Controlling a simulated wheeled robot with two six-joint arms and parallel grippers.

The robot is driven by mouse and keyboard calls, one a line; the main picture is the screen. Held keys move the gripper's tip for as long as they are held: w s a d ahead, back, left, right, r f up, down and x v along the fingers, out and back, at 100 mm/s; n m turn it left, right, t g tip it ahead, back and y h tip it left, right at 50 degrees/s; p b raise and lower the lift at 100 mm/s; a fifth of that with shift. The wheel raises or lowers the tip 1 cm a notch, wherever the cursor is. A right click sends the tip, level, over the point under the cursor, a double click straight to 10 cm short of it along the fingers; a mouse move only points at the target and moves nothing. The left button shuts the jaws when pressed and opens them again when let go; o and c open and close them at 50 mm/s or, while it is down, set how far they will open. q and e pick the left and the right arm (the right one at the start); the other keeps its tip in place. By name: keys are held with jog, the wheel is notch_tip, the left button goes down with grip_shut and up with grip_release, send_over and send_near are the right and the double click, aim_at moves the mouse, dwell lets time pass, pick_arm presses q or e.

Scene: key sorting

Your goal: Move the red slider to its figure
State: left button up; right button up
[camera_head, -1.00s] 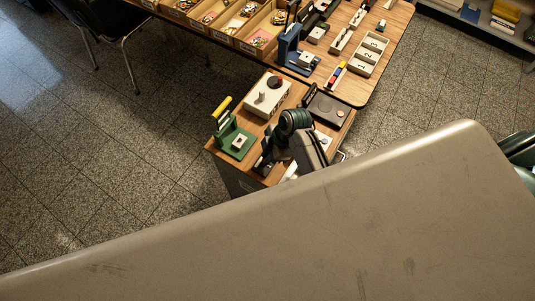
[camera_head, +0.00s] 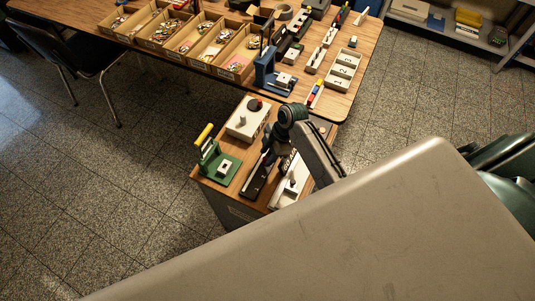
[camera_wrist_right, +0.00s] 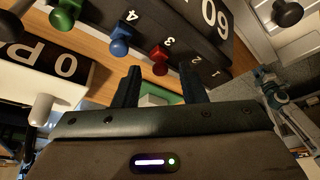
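The red slider (camera_wrist_right: 160,58) is a small red knob on a dark panel (camera_wrist_right: 182,30) in the right wrist view. White figures 1 to 4 run along the panel beside it, with a large 60 further over. A blue slider (camera_wrist_right: 120,40) and a green slider (camera_wrist_right: 65,14) stand to its left. My right gripper (camera_wrist_right: 159,75) is open, and the red knob shows between and just beyond its fingertips. I cannot tell if they touch it. In the head view the right gripper (camera_head: 268,158) is over the dark panel (camera_head: 256,182) on the small cabinet. My left gripper is not in view.
A long table (camera_head: 340,103) with key trays stands behind. A large grey surface (camera_head: 350,240) hides the lower right.

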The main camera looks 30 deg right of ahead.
jog(key=b+v, duration=0.2)
jog(key=v, duration=0.9)
jog(key=shift+b, duration=0.35)
jog(key=shift+a+f, duration=0.1)
jog(key=shift+a, duration=0.05)
